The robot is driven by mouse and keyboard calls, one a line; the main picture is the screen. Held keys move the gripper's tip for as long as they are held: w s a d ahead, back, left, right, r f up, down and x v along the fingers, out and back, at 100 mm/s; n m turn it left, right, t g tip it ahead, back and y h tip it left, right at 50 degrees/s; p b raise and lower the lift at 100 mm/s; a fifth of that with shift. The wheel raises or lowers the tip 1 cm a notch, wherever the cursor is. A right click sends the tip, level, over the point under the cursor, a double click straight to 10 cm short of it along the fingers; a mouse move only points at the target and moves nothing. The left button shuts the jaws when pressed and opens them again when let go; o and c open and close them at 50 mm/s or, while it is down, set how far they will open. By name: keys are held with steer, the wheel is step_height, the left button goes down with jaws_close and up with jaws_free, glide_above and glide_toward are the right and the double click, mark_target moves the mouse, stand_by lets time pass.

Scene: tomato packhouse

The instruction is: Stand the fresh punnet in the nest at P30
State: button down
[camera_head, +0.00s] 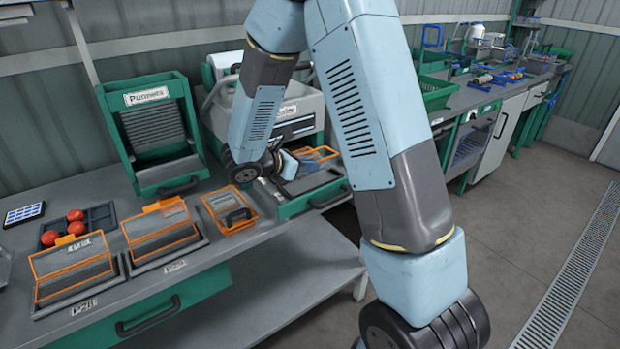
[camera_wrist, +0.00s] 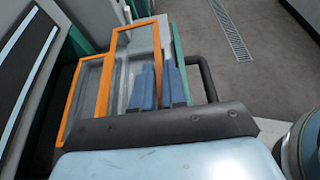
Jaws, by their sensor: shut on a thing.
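My gripper (camera_wrist: 160,85) is shut on an orange-rimmed clear punnet (camera_wrist: 100,88), its blue fingers together at the punnet's right part. In the head view this punnet (camera_head: 320,154) is at the open green drawer of the machine, partly hidden by my gripper (camera_head: 288,164). I cannot tell whether it rests there or hangs just above. The nest (camera_head: 196,246) whose label looks like P30 is on the bench at left, apart from my gripper. An orange-rimmed punnet (camera_head: 160,226) with its lid raised stands in that nest.
Left of it, another nest (camera_head: 50,308) holds another orange-rimmed punnet (camera_head: 72,262). A small orange tray (camera_head: 222,200) sits between the P30 nest and the drawer (camera_head: 315,197). A green Punnets rack (camera_head: 118,96) stands behind.

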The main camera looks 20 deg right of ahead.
mark_target(311, 175)
steer(key=shift+w+d+f, duration=0.35)
steer(key=shift+w+f, duration=0.05)
steer(key=shift+f, duration=0.3)
steer(key=shift+w+d+f, duration=0.35)
steer(key=shift+w+f, duration=0.05)
steer(key=shift+f, duration=1.7)
steer(key=shift+f, duration=0.1)
steer(key=c, duration=1.2)
jaws_free()
steer(key=shift+o, duration=0.2)
steer(key=shift+a, duration=0.15)
